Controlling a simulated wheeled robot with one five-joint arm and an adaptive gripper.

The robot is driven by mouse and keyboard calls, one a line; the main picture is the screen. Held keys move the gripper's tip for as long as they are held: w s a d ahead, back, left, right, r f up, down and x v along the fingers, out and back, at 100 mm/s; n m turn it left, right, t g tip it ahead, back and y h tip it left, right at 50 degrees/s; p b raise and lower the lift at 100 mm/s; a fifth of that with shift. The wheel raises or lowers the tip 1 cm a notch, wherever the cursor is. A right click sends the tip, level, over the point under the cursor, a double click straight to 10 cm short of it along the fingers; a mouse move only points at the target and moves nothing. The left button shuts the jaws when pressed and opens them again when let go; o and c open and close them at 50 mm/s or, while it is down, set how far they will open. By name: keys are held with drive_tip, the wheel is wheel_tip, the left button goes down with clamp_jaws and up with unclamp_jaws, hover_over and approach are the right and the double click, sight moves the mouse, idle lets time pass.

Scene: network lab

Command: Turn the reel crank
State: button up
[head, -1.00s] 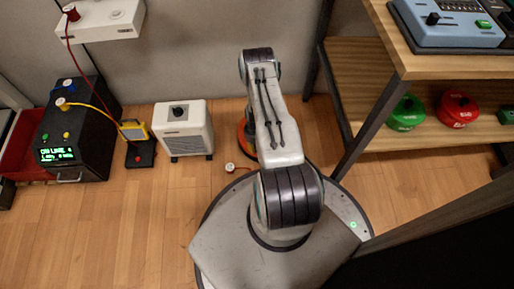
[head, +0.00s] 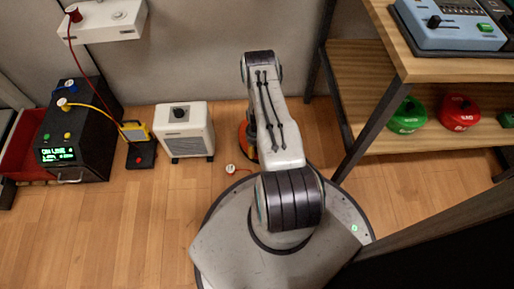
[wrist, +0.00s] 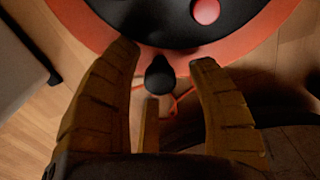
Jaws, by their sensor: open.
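The reel shows in the wrist view as an orange-red disc (wrist: 105,32) with a dark centre and a red round spot (wrist: 206,11). A black knob, seemingly the crank handle (wrist: 160,76), stands out at the near edge of the dark centre. My gripper (wrist: 168,60) is open, one finger on each side of the knob, with gaps showing on both sides. In the head view only a sliver of the orange reel (head: 243,138) shows behind my arm. My gripper is hidden there.
A white heater-like box (head: 186,131) stands left of the reel. A small white plug (head: 230,169) with a red cord lies on the floor. A black device (head: 80,135) stands farther left. A wooden shelf (head: 350,85) stands close on the right. The floor at front left is clear.

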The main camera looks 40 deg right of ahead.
wheel_tip(320, 180, up, 12)
idle(0.7)
idle(0.5)
